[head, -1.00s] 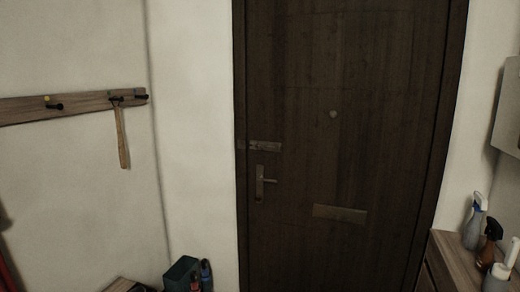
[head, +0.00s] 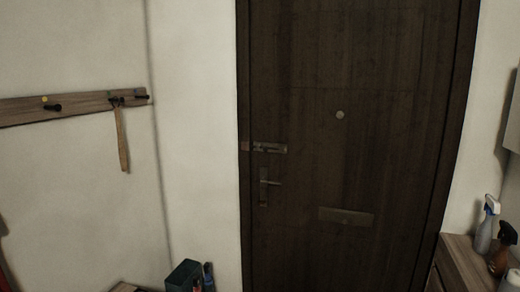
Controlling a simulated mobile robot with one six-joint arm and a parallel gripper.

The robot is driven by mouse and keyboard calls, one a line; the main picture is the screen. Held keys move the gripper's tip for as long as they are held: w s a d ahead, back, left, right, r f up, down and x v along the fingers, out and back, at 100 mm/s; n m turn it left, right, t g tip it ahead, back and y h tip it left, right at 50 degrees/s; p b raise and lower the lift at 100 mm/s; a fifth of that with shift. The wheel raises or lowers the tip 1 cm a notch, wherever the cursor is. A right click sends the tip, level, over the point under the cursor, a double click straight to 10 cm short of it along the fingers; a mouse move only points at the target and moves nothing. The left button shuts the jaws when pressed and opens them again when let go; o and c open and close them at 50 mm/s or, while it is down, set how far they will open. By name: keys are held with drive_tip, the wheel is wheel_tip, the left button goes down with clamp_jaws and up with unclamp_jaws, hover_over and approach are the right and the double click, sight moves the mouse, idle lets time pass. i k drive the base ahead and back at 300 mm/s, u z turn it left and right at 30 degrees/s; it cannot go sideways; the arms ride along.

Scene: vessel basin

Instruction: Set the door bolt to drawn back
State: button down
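The dark wooden door (head: 345,165) stands shut in its frame in the middle of the head view. The door bolt (head: 265,147) is a small metal fitting across the door's left edge, just above the lever handle (head: 268,184). It is too small and dim to tell whether the bolt is drawn back or shot. My gripper does not show in the head view.
A letter plate (head: 346,217) and a round peephole (head: 340,114) are on the door. A peg rail (head: 75,105) with a hanging wooden-handled item (head: 122,138) is on the left wall. A dark green box (head: 184,276) stands low left of the door. Spray bottles (head: 487,225) stand on a wooden cabinet (head: 458,262) at right.

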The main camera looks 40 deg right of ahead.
sight(265, 148)
drive_tip(key=i, duration=0.9)
drive_tip(key=u, duration=0.05)
